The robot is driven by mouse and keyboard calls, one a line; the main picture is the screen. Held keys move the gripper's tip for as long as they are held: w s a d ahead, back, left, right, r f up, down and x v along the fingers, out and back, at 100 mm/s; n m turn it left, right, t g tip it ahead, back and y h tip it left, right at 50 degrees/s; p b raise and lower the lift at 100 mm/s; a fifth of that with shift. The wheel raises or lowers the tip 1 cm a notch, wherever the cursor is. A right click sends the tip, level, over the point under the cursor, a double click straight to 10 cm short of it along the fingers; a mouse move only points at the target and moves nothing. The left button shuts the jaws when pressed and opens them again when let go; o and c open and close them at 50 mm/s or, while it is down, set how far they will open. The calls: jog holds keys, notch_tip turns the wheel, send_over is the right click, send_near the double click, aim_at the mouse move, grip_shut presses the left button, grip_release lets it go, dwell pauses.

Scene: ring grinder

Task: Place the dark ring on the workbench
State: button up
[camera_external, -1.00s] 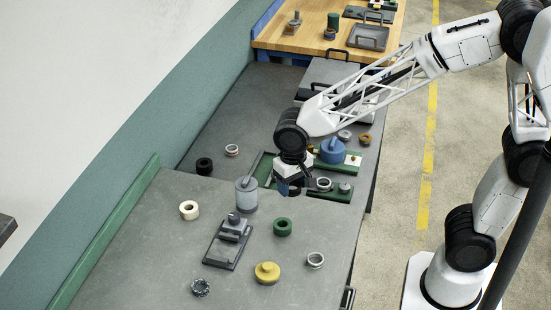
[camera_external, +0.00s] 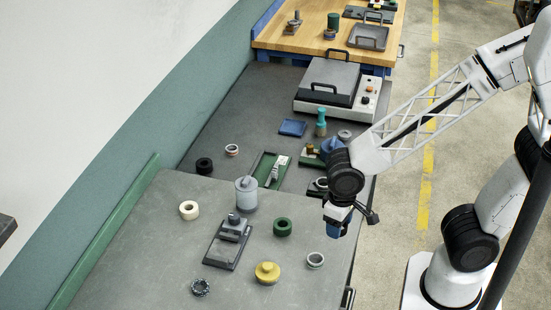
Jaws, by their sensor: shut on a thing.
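My gripper (camera_external: 334,230) hangs above the right edge of the near grey workbench (camera_external: 130,250), with its blue finger part pointing down. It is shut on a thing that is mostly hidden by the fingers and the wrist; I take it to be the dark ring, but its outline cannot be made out. The gripper is to the right of the green ring (camera_external: 282,227) and above and behind the silver ring (camera_external: 315,260). Another black ring (camera_external: 204,166) lies on the farther dark grey bench at the left.
On the near bench are a cream ring (camera_external: 189,210), a speckled ring (camera_external: 200,287), a yellow knobbed part (camera_external: 267,272), a grey canister (camera_external: 246,190) and a dark plate fixture (camera_external: 222,255). A green tray (camera_external: 262,168) and a grinder (camera_external: 340,88) are behind. The near bench's left side is clear.

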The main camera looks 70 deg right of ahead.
jog(key=shift+f, duration=1.85)
jog(key=shift+w, duration=0.1)
send_over(278, 253)
jog(key=shift+s+d+f, duration=0.15)
jog(key=shift+s+f, duration=0.25)
jog(key=shift+f, duration=0.3)
jog(key=shift+w, duration=0.1)
jog(key=shift+w, duration=0.25)
jog(key=shift+f, duration=1.8)
jog(key=shift+f, duration=0.15)
jog(key=o, duration=1)
